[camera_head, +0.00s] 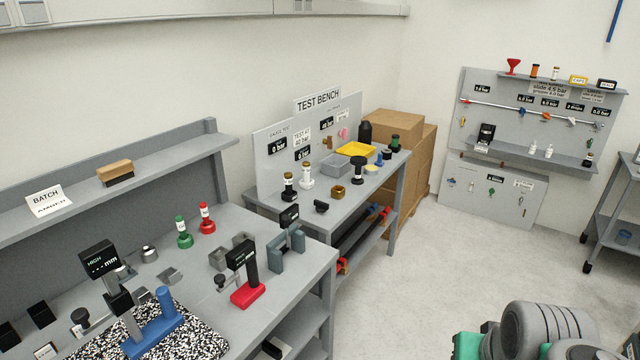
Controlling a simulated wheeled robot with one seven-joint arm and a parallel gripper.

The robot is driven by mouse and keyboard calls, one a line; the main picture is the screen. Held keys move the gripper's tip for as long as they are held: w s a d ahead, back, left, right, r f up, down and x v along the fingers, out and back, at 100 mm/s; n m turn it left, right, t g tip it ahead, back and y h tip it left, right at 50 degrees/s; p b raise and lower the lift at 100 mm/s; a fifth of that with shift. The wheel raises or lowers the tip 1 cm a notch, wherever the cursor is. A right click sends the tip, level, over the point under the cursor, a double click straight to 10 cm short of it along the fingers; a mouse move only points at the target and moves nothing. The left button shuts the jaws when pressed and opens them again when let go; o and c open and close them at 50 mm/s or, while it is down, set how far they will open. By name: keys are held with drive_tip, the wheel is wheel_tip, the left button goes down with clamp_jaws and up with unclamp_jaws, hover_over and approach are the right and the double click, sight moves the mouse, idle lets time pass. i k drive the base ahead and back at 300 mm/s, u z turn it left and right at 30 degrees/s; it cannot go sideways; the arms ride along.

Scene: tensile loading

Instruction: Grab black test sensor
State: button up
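Several black items that could be the black test sensor stand on the grey test bench (307,231). One is a black-topped upright piece (358,170) near the right front edge. I cannot tell which is the sensor. Part of my arm shows at the bottom right, well apart from the bench. My gripper is not in view.
A nearer workbench (318,254) holds gauges, a speckled mat (195,335), and red and green fittings. Cardboard boxes (412,130) stand behind the test bench. A pegboard (545,115) hangs at the back right, with a grey cart (612,215) at right. The floor between is clear.

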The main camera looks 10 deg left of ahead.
sight(288, 176)
drive_tip(key=u, duration=0.05)
drive_tip(key=i, duration=5.05)
drive_tip(key=u, duration=5.55)
drive_tip(key=i, duration=0.95)
drive_tip(key=z, duration=0.1)
